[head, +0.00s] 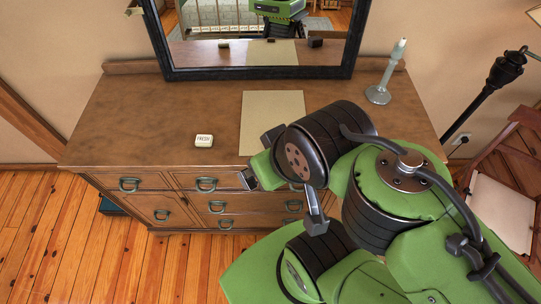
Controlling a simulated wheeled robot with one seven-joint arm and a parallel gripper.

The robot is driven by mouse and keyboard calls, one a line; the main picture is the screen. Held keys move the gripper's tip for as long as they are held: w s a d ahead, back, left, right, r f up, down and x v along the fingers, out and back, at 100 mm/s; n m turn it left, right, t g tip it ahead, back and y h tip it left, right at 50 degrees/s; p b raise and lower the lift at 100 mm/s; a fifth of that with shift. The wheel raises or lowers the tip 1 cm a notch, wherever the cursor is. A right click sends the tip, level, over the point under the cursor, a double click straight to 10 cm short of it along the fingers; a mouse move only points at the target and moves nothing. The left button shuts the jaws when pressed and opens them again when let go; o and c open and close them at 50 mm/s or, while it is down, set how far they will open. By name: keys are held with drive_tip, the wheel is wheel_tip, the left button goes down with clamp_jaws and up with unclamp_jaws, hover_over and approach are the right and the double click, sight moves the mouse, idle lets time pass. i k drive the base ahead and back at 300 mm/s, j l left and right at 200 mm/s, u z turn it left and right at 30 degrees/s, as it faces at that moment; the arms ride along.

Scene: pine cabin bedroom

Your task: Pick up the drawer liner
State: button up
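A flat beige sheet, which looks like the drawer liner (268,108), lies on top of the wooden dresser (150,120), right of the middle. Its lower right part is hidden behind my arm. My gripper (250,178) is at the dresser's front edge, just below the sheet's near end in the picture. Its fingers are mostly hidden by the green wrist, so I cannot tell whether they are open or shut. I see nothing held in it.
A grey candlestick (378,94) stands at the back right. A dark-framed mirror (240,72) rises behind. A wooden chair (505,195) and black lamp stand (485,88) are at the right. The dresser's left top is clear.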

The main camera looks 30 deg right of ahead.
sight(263, 110)
drive_tip(key=i+j+z, duration=0.15)
drive_tip(key=j, duration=0.2)
drive_tip(key=i+j+z, duration=0.15)
drive_tip(key=j, duration=0.25)
drive_tip(key=i+j+z, duration=0.15)
drive_tip(key=j, duration=0.25)
drive_tip(key=j+z, duration=0.15)
drive_tip(key=j, duration=0.25)
drive_tip(key=i, duration=0.05)
